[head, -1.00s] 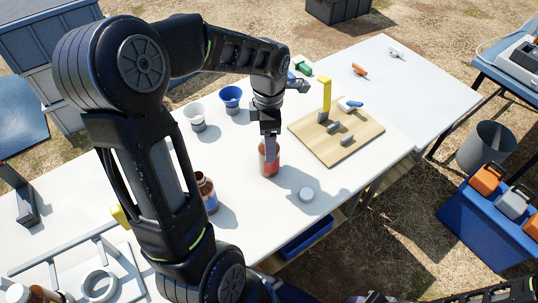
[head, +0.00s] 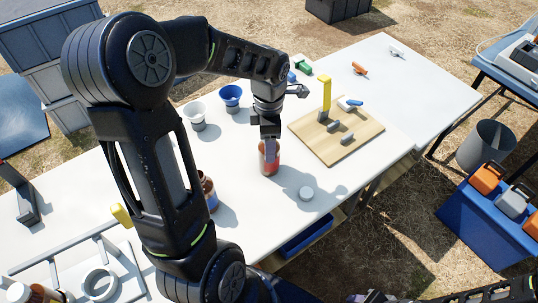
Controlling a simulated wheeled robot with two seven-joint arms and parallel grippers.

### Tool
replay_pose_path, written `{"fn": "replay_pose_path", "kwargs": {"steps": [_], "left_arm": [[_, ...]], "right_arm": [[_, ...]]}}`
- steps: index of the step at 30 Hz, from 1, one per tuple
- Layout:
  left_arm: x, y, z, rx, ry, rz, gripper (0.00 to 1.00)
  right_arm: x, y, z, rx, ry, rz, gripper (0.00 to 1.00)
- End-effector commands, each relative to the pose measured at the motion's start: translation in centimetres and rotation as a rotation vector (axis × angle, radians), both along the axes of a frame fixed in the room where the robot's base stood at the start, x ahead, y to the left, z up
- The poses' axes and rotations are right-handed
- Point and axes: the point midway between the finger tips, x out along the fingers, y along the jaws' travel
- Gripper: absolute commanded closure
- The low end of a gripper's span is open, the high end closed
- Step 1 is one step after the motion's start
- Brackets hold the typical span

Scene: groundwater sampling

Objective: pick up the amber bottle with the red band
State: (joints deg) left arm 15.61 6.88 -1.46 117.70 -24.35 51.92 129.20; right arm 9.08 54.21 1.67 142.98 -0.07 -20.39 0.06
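The amber bottle with the red band (head: 271,168) stands upright on the white table, left of the wooden board. My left gripper (head: 270,147) points down at the bottle's top, with a finger in front of its upper part. The gripper hides the bottle's neck, and I cannot tell whether the fingers are pressed on it. Another amber bottle, with a blue band (head: 211,197), stands to the left, partly hidden by my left arm. My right gripper is not in view.
A wooden board (head: 365,143) holds a yellow upright piece (head: 324,95) and grey clips. A white cup (head: 195,113) and a blue cup (head: 231,97) stand behind.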

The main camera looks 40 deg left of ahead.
Motion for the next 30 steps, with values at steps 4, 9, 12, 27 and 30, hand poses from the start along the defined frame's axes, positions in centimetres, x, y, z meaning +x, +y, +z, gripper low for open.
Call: {"fn": "replay_pose_path", "kwargs": {"steps": [4,9,12,27,30], "left_arm": [[0.0,0.0,0.0,0.0,0.0,0.0,0.51],[-0.01,-0.01,0.0,0.0,0.0,0.0,0.65],[-0.01,-0.01,0.0,0.0,0.0,0.0,0.73],[-0.01,-0.01,-0.01,-0.001,0.001,0.0,1.0],[0.01,0.0,0.04,0.0,0.0,0.0,1.0]], "right_arm": [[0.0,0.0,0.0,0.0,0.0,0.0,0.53],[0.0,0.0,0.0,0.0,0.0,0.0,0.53],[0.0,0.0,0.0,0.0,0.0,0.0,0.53],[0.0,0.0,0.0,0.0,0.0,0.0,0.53],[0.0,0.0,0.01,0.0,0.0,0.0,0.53]]}}
